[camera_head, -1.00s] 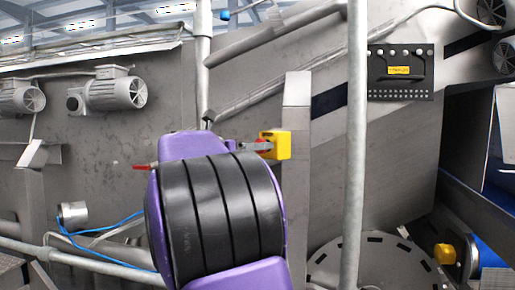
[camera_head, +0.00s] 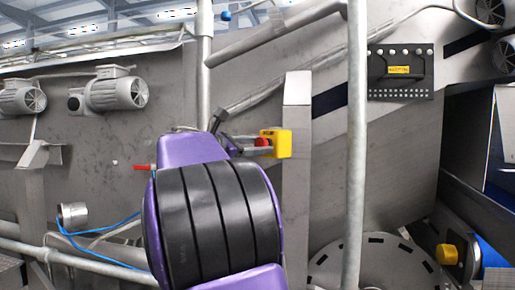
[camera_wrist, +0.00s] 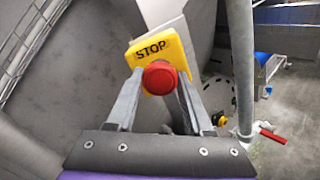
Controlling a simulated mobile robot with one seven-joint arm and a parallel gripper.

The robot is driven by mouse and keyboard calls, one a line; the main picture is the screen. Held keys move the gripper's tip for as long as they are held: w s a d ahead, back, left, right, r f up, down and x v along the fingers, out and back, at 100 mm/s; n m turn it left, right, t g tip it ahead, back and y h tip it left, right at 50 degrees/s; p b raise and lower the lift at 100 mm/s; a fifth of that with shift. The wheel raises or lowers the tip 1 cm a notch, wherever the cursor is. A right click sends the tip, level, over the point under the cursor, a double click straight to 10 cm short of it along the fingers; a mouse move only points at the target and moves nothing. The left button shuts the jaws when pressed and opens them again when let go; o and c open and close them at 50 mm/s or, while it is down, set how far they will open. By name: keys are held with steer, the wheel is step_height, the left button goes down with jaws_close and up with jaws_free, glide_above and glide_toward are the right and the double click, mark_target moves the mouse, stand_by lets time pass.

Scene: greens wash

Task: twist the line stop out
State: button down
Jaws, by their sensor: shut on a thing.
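The line stop is a red mushroom button (camera_wrist: 160,77) on a yellow box (camera_wrist: 158,48) marked STOP, seen in the wrist view. In the head view the yellow box (camera_head: 276,143) sits on a grey post, with the red button (camera_head: 262,142) on its left side. My gripper (camera_wrist: 158,88) has one finger on each side of the red button and is shut on it. In the head view my gripper (camera_head: 258,146) reaches the button from the left. My purple and black arm hides what lies behind it.
The grey post (camera_head: 297,180) carries the stop box. A vertical pipe (camera_head: 356,150) stands to its right. A black panel (camera_head: 400,72) with a yellow label is at upper right. A red handle (camera_head: 144,167) and blue hose (camera_head: 95,258) are at left.

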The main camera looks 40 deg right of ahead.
stand_by(0.5)
steer(key=shift+c, duration=1.6)
jaws_free()
steer(key=shift+d, duration=0.1)
steer(key=s+a, duration=0.1)
steer(key=a, duration=1.6)
steer(key=shift+s+a+p, duration=0.2)
steer(key=shift+s+p, duration=0.15)
steer(key=shift+p, duration=0.1)
